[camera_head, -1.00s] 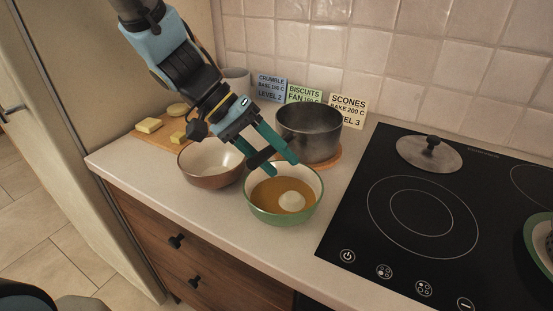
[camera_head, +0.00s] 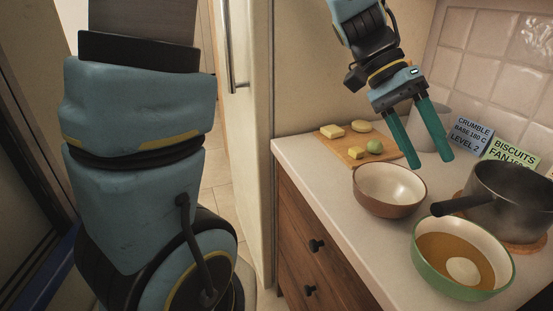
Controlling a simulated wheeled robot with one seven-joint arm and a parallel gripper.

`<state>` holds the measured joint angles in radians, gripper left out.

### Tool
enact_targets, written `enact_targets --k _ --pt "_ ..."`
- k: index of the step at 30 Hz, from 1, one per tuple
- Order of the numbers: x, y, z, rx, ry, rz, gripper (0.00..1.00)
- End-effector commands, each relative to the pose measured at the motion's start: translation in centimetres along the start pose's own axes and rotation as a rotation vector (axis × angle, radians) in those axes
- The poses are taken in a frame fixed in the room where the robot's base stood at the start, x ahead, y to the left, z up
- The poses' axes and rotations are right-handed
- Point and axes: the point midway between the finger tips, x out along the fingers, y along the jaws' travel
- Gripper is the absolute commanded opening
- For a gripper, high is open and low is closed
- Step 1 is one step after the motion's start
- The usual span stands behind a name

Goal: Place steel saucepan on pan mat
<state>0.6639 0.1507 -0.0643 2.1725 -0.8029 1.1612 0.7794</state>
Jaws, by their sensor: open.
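The steel saucepan (camera_head: 513,203), dark grey with a black handle (camera_head: 462,205), stands upright at the right. It rests on the round, orange-brown pan mat (camera_head: 522,244), of which only the front edge shows under the pan. The handle points left, over the back rim of the green bowl. My gripper (camera_head: 431,163) is open and empty, its two teal fingers pointing down. It is behind and to the left of the saucepan, apart from it, above the counter behind the brown bowl.
A brown bowl (camera_head: 389,207) and a green bowl (camera_head: 430,272) with brown liquid and a pale round thing stand in front. A wooden board (camera_head: 352,151) holds several small foods. A grey mug (camera_head: 431,112) and recipe cards (camera_head: 469,138) stand behind. A tall cabinet (camera_head: 245,150) borders the counter's left.

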Motion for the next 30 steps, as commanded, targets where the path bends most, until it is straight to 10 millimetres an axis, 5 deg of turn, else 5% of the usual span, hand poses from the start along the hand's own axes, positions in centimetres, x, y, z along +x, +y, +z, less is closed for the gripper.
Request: enact_targets --k 5,9,13,19,30 --pt "-2.7 -8.8 3.6 -0.243 0.069 -0.217 0.57" --pt "-6.5 -18.2 9.8 -0.525 0.18 -0.473 0.57" --pt "-9.4 -24.0 15.8 -0.721 0.293 -0.658 0.57" --pt "-11.4 -27.1 20.1 -0.843 0.398 -0.778 0.57" --pt "-11.6 -27.3 20.3 -0.849 0.407 -0.787 0.57"
